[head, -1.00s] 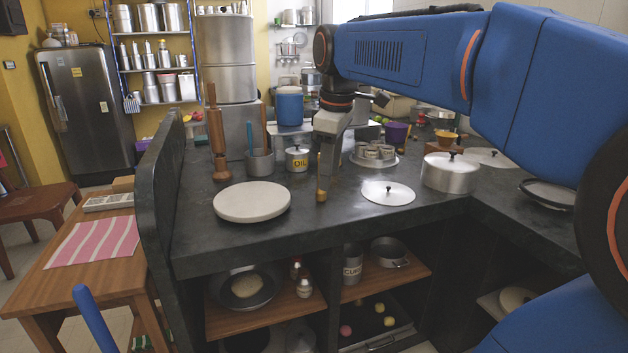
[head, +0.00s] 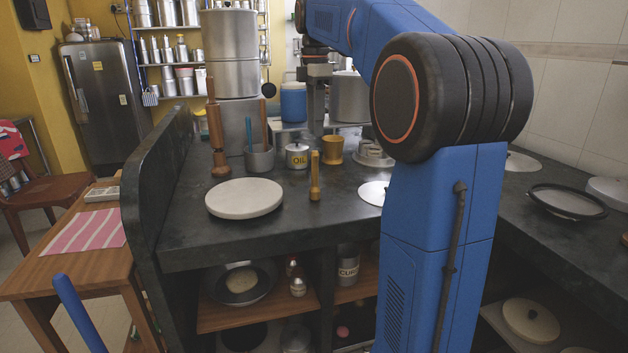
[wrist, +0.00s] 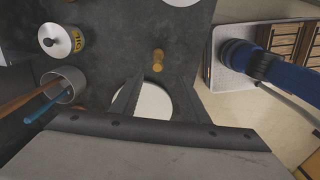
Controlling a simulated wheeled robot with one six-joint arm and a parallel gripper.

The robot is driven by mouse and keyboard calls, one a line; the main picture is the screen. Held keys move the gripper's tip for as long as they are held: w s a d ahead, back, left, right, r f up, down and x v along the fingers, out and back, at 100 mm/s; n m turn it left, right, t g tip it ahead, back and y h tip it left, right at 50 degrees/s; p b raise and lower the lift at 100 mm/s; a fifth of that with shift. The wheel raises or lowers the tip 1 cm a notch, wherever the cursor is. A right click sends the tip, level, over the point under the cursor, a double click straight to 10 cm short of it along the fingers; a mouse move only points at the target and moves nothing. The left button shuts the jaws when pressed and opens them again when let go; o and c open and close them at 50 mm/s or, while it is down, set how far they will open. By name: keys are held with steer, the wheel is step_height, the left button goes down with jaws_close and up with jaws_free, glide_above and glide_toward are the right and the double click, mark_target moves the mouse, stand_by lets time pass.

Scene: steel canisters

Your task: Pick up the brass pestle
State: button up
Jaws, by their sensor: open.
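The brass pestle (head: 314,177) stands upright on the dark counter, to the right of the round white board (head: 244,199). It also shows from above in the wrist view (wrist: 158,61), above the part of the white board (wrist: 157,101) that is visible. My gripper (head: 317,118) hangs downward behind the pestle in the head view, apart from it; its fingertips are hard to make out. In the wrist view my open gripper (wrist: 158,92) points toward the pestle, with nothing between its fingers. A yellow-brown cup (head: 333,150) stands just behind the pestle.
An oil canister (head: 297,156) and a steel cup (head: 259,160) holding utensils stand left of the pestle. A wooden mill (head: 217,140) stands further left. The counter in front of the pestle is clear.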

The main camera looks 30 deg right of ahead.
mark_target(315, 152)
step_height(315, 152, down, 8)
steer(key=shift+f, duration=0.2)
steer(key=shift+w+d+f, duration=0.1)
steer(key=shift+w+f, duration=0.05)
steer(key=shift+f, duration=1.35)
steer(key=shift+w+d+f, duration=0.1)
steer(key=shift+f, duration=1.4)
steer(key=shift+c, duration=0.2)
jaws_close()
